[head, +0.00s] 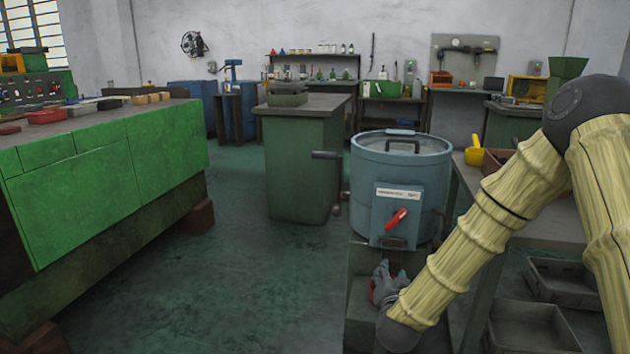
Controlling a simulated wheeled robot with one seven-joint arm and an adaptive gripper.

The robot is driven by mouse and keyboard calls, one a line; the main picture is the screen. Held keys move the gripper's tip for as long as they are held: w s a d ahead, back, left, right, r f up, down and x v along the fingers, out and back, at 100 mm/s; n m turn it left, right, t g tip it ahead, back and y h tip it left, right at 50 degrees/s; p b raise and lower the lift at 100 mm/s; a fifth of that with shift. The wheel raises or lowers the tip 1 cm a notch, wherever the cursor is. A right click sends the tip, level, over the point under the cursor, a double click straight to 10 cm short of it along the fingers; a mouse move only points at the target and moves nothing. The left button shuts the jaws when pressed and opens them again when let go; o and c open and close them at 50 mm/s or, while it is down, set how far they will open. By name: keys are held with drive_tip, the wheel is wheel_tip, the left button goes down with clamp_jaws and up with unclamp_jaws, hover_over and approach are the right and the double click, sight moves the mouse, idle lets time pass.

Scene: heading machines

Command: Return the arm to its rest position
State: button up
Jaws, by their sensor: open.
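My arm, in a pale yellow ribbed sleeve with dark joints, comes in from the right of the head view. It bends at a dark elbow high on the right and slopes down left to a dark wrist near the bottom. My gripper (384,283), small, grey and red, is beyond the wrist, below the blue-grey drum (365,170) and in front of its green stand (361,313). It is open, and I see nothing held in it. Its fingertips are small and partly hard to make out.
The drum has a lid handle, a red lever (397,219) and a side crank. A workbench (545,220) and grey trays (528,326) lie close to my arm on the right. A green machine (110,170) stands left, a green cabinet (303,165) behind. The floor at centre-left is clear.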

drive_tip(key=s+a+f+n+g+y, duration=0.1)
drive_tip(key=s+f+n+g+y, duration=0.2)
drive_tip(key=s+f, duration=0.9)
drive_tip(key=s+a+f+n+g, duration=0.15)
drive_tip(key=s+f+g, duration=0.35)
drive_tip(key=s+f, duration=0.75)
drive_tip(key=s+d+f+n+g, duration=0.15)
drive_tip(key=s+f+g, duration=0.35)
drive_tip(key=s, duration=0.7)
drive_tip(key=s+d+f+n+g, duration=0.1)
drive_tip(key=s+f+n+g, duration=0.15)
drive_tip(key=s+f, duration=0.7)
wheel_tip(320, 180, up, 33)
drive_tip(key=s+p, duration=0.2)
drive_tip(key=p, duration=2.7)
drive_tip(key=shift+s+p, duration=0.3)
drive_tip(key=shift+s, duration=0.05)
